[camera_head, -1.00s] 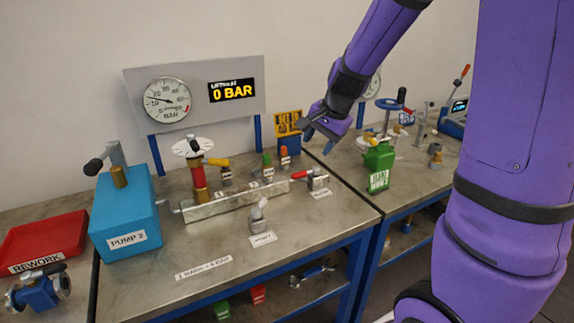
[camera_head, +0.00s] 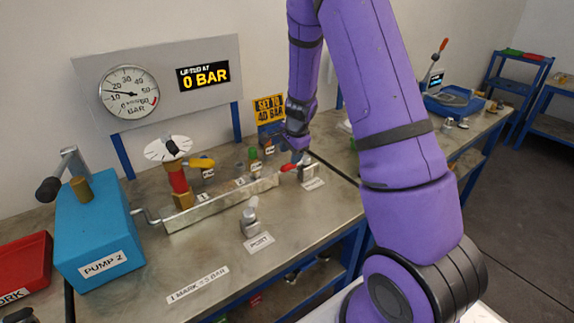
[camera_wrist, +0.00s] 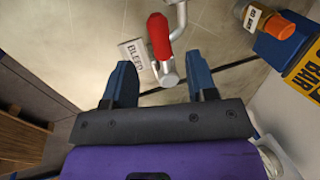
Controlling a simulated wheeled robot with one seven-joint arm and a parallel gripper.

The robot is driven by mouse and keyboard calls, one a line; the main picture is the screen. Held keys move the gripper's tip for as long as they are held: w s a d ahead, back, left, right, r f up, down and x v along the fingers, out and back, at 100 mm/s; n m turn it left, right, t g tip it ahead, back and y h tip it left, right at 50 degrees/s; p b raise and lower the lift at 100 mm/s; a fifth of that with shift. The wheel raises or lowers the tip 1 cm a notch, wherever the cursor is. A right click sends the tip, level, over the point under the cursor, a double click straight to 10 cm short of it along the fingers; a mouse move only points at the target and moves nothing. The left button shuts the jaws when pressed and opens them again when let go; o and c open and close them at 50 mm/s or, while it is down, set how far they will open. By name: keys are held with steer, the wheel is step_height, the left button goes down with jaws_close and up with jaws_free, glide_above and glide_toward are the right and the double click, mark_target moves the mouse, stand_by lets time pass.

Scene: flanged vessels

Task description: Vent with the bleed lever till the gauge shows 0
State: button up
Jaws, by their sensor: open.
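The bleed lever (camera_head: 289,169) has a red grip and stands at the right end of the metal manifold. In the wrist view its red grip (camera_wrist: 159,36) points up beside the BLEED label (camera_wrist: 134,53). My gripper (camera_wrist: 160,66) is open, its two blue fingers on either side of the lever's grey pivot end; I cannot tell whether they touch it. In the head view my gripper (camera_head: 301,156) is low over the bleed fitting and partly hides it. The round gauge (camera_head: 128,93) has its needle pointing left, near the 10 mark, above 0.
A display (camera_head: 204,77) reads LIFTED AT 0 BAR. Blue PUMP 2 (camera_head: 105,235) stands at the left. A PORT fitting (camera_head: 250,218) rises in front of the manifold (camera_head: 215,205). A SET TO 40 BAR sign (camera_head: 270,110) stands behind. The bench front is mostly clear.

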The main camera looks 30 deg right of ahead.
mark_target(288, 165)
steer(key=x, duration=0.6)
jaws_close()
